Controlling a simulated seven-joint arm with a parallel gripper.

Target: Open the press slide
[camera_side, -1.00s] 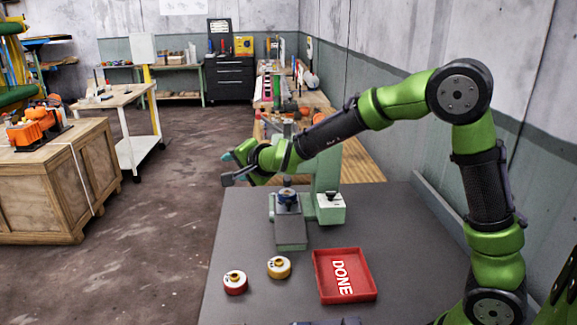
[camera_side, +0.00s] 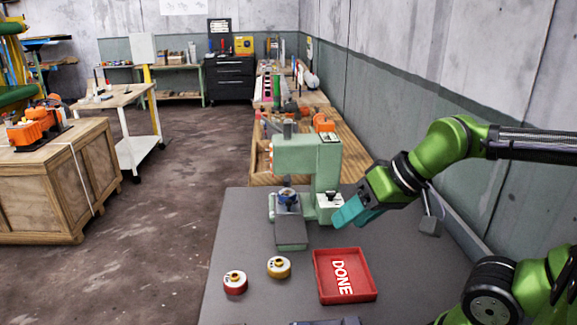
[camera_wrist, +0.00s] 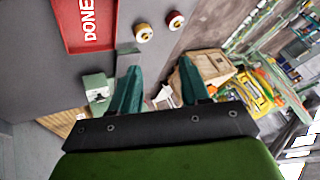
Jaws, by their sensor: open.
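The green press (camera_side: 308,152) stands at the back of the grey table. Its slide (camera_side: 291,232) reaches toward the front, and a blue and dark part (camera_side: 287,197) sits at its rear under the press head.
A red tray marked DONE (camera_side: 318,286) is at the front right of the slide. A yellow-topped ring part (camera_side: 279,267) and a red one (camera_side: 235,283) stand to its left. A wooden bench (camera_side: 355,155) is behind the table; a wall runs along the right.

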